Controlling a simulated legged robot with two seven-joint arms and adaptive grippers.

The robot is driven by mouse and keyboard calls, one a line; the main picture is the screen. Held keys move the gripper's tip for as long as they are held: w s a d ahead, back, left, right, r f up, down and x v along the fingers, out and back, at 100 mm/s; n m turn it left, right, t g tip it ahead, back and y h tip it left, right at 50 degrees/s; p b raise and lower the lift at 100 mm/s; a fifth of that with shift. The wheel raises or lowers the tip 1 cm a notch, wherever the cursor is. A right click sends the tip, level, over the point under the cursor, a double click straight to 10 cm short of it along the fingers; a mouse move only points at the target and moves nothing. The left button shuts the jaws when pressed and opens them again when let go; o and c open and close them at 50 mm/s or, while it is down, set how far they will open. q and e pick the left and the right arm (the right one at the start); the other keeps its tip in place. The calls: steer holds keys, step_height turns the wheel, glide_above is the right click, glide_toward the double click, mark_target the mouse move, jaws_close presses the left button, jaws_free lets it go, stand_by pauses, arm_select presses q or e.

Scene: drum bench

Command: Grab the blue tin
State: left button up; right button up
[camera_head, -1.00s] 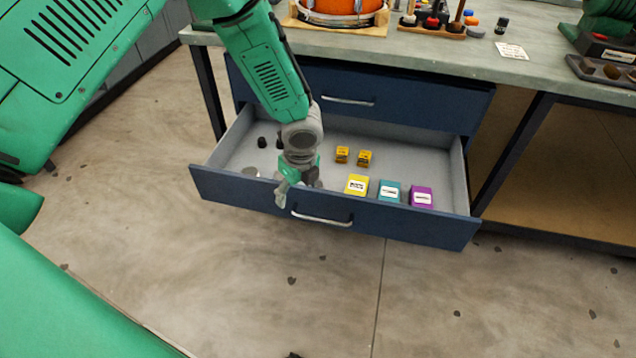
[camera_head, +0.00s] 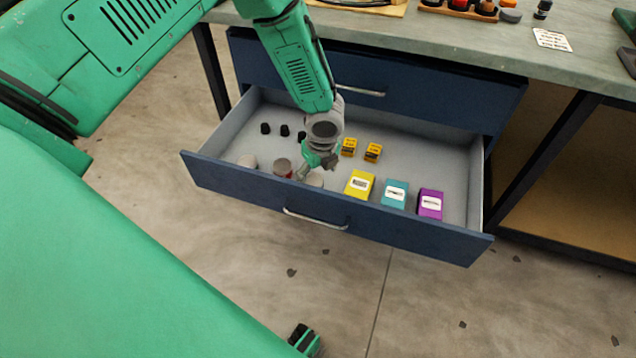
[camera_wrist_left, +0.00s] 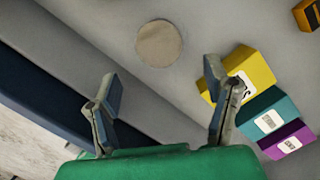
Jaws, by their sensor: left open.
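Several round tins with plain greyish lids stand in the open drawer. The left one (camera_head: 247,161) shows only its pale top, and the middle one (camera_head: 282,168) has a red side. The right one (camera_head: 315,179), left of the yellow box, is partly behind my left gripper (camera_head: 318,166). No blue side shows on any tin, so I cannot tell its colour. In the left wrist view one round lid (camera_wrist_left: 159,43) lies beyond the gap between my open, empty fingers (camera_wrist_left: 162,78). My right gripper is not clearly seen.
The drawer front (camera_head: 330,215) is close to my gripper. A yellow box (camera_head: 359,185), a teal box (camera_head: 394,193) and a purple box (camera_head: 430,203) stand to the right. Two small orange boxes (camera_head: 372,152) and small black pieces (camera_head: 265,128) lie farther back.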

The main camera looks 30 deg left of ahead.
mark_target(311, 178)
arm_select(q)
steer(key=shift+a+f, duration=0.3)
steer(key=shift+f, duration=0.15)
steer(key=f, duration=0.1)
steer(key=a+f+b, duration=0.1)
steer(key=f, duration=0.1)
steer(key=w+a+f+b, duration=0.1)
steer(key=shift+f, duration=0.3)
steer(key=shift+d+f, duration=0.15)
steer(key=shift+f, duration=0.25)
steer(key=shift+d+r, duration=0.15)
steer(key=shift+d, duration=0.35)
steer(key=shift+a, duration=0.2)
steer(key=c, duration=0.9)
steer(key=shift+a, duration=0.2)
steer(key=c, duration=0.4)
steer(key=shift+a+f, duration=0.15)
steer(key=shift+f, duration=0.05)
arm_select(e)
steer(key=shift+a+f, duration=0.75)
steer(key=shift+f, duration=0.15)
